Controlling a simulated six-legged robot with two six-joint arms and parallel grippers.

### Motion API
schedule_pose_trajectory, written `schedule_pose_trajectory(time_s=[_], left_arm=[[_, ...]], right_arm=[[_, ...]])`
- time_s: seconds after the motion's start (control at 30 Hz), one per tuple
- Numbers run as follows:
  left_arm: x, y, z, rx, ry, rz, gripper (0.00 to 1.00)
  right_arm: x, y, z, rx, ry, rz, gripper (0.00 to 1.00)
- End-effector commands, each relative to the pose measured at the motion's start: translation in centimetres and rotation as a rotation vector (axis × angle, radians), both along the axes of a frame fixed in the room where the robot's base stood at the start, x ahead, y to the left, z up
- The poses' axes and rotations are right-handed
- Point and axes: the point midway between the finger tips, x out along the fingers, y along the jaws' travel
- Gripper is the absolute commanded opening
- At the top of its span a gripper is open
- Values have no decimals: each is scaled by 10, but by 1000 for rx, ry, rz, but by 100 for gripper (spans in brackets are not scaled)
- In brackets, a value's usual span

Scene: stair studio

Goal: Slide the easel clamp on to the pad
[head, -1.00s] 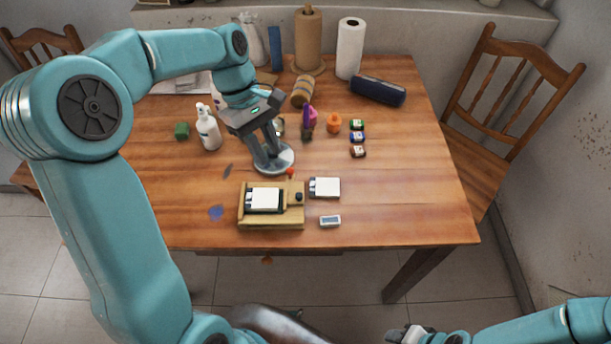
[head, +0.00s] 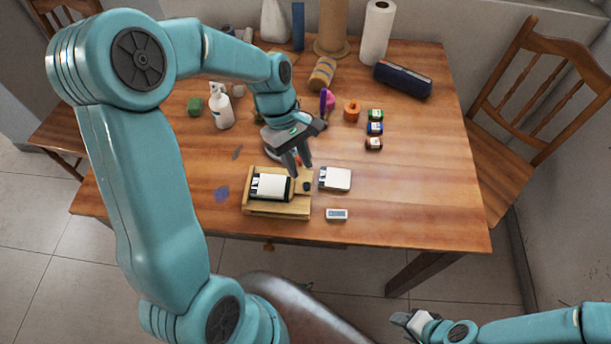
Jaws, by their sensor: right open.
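A small wooden easel (head: 276,210) lies at the front middle of the table. A white pad (head: 270,186) with dark edges rests on it. The small dark clamp (head: 307,187) is on the easel's right part, beside the pad and apart from it. My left gripper (head: 301,171) points down just above the easel's back edge, close to the clamp. Its fingers are apart with nothing visible between them. My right gripper (head: 405,321) is low in front of the table, away from the easel, and open.
A second white pad (head: 335,179) lies right of the easel, and a small grey-white block (head: 337,214) lies in front of it. Small paint jars (head: 375,128) stand further right. The table's right front is clear.

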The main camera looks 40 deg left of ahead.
Motion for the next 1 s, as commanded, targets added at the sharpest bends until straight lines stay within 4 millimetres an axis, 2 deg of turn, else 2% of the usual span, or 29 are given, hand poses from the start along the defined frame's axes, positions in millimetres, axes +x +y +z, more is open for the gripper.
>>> schedule_pose_trajectory(time_s=[0.1,0.3,0.63,0.67,0.73,0.77,1.0], left_arm=[[-2,-10,-23,-1,4,-2,30],[-1,-19,-44,-1,1,0,30],[0,-20,-48,1,-1,0,30],[0,-20,-48,1,-1,0,27],[0,-20,-48,0,-1,0,4],[0,-20,-48,0,-1,0,0],[-4,-14,-48,1,0,3,0]], right_arm=[[0,0,-1,0,0,0,43],[0,0,-2,0,0,0,43],[0,0,-2,0,0,0,43],[0,0,-2,0,0,0,43],[0,0,-2,0,0,0,43],[0,0,-2,0,0,0,43],[0,0,-1,0,0,0,43]])
